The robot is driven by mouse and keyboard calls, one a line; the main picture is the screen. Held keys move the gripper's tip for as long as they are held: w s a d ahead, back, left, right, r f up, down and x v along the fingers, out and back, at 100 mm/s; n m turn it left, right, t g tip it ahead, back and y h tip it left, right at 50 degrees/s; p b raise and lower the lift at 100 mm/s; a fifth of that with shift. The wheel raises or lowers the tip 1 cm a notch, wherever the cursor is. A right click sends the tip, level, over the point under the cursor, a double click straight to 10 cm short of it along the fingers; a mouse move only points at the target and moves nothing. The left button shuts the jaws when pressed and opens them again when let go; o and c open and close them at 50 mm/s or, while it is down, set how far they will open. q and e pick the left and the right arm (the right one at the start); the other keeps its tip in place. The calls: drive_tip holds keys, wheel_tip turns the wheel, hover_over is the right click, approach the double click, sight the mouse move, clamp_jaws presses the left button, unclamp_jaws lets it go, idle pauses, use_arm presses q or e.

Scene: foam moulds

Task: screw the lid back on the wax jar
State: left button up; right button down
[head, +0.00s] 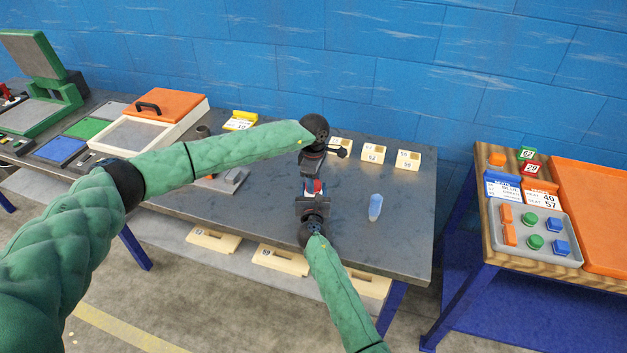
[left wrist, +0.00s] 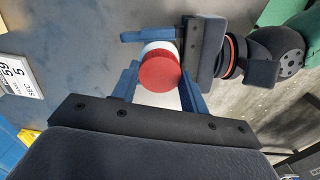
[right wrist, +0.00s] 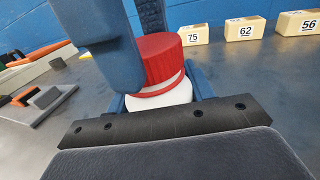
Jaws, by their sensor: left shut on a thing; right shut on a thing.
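The red lid (head: 317,186) sits at the top of the white wax jar (right wrist: 163,96), above the table. In the right wrist view the lid (right wrist: 160,58) looks slightly tilted, with a thin pale line above its lower red band; I cannot tell if it is fully seated. My left gripper (head: 312,176) comes from above and is shut on the lid, its blue fingers on either side of the lid in the left wrist view (left wrist: 159,74). My right gripper (head: 316,198) is shut on the white jar, which also shows in the left wrist view (left wrist: 158,47).
A pale blue bottle (head: 375,207) stands on the dark table (head: 405,235) to the right. Several numbered cream blocks (head: 373,153) line the back edge. The table's right part is mostly clear.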

use_arm(q)
drive_tip(key=m, duration=0.5)
drive_tip(key=shift+m, duration=0.4)
drive_tip(key=m, duration=0.5)
drive_tip(key=shift+a+m, duration=0.1)
drive_tip(key=shift+m, duration=0.2)
drive_tip(key=m, duration=0.5)
drive_tip(key=shift+m, duration=0.3)
drive_tip(key=m, duration=0.6)
drive_tip(key=shift+w, duration=0.1)
drive_tip(key=o, duration=1)
drive_tip(key=shift+c, duration=0.2)
